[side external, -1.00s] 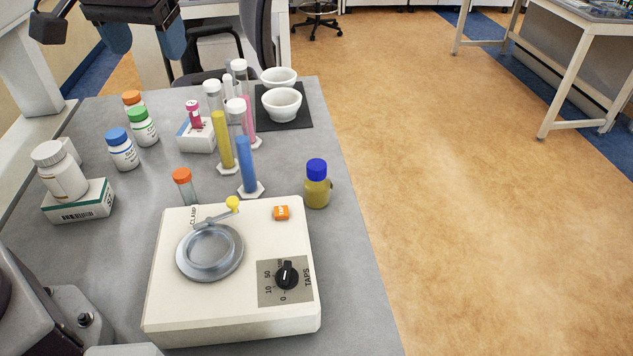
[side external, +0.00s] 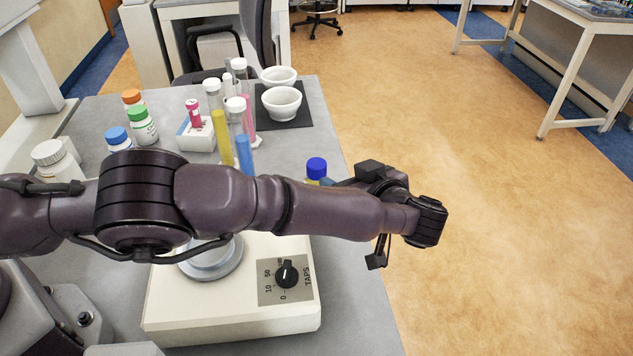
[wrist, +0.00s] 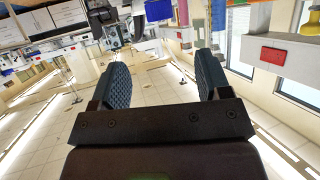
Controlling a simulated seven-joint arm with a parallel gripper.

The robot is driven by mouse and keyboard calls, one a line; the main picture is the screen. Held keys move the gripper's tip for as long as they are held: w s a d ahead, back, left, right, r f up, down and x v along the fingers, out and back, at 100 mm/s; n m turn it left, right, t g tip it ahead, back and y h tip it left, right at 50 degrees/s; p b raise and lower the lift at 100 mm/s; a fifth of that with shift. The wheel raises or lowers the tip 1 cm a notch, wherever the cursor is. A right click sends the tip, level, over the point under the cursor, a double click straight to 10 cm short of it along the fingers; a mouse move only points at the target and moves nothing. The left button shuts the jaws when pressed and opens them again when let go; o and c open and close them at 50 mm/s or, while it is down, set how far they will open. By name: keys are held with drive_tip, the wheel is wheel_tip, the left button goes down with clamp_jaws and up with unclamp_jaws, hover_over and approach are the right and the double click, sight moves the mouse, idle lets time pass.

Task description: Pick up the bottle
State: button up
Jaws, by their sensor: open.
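A small bottle with a blue cap and yellow contents (side external: 317,168) stands on the grey bench in the side view. My arm crosses in front of it and hides its lower part. My gripper (wrist: 162,65) is open in the wrist view, its two dark ribbed fingers apart with nothing held between them. In the side view, the end of my arm is just right of the bottle, and the fingers are mostly hidden behind it. Other bottles are a green-capped one (side external: 143,128), an orange-capped one (side external: 132,97), a partly hidden blue-capped white one (side external: 117,138) and a white-capped one (side external: 55,160).
A cream tapping machine (side external: 230,315) with a dial stands in front, partly under my arm. Tall tubes, including a yellow one (side external: 222,138) and a blue one (side external: 244,155), stand behind my arm. White mortars (side external: 282,103) sit on a dark mat. Right of the bench is open floor.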

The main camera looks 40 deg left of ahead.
sight(320, 168)
drive_tip(key=x, duration=1.2)
drive_tip(key=shift+w+a+f, duration=0.2)
drive_tip(key=shift+f, duration=0.2)
drive_tip(key=shift+r, duration=0.1)
drive_tip(key=c, duration=1.1)
